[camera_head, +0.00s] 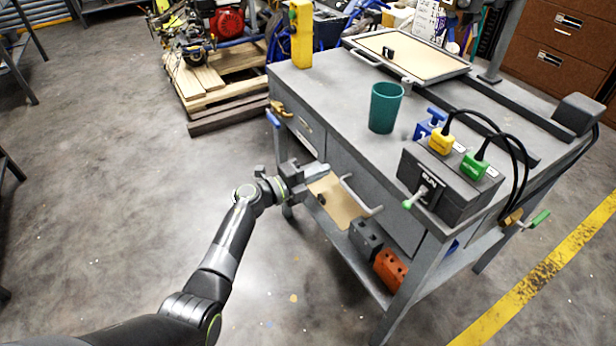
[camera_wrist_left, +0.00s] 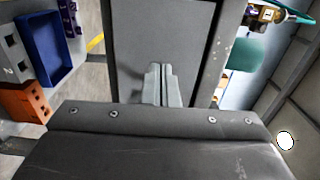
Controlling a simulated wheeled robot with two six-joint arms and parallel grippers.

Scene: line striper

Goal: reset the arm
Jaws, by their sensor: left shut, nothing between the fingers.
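My left arm reaches in from the lower left in the head view. Its gripper (camera_head: 318,170) is in front of the grey workbench (camera_head: 335,115), near the drawer side and below the bench top. The gripper's fingers (camera_wrist_left: 162,84) show together in the left wrist view, shut with nothing between them. A grey panel lies behind the fingers in that view. My right gripper is not in view.
A teal cup (camera_head: 385,108), a yellow block (camera_head: 301,35), a framed tray (camera_head: 425,58) and a dark box (camera_head: 452,180) with cables are on the bench. Orange (camera_head: 390,268) and grey (camera_head: 366,240) blocks sit on the lower shelf.

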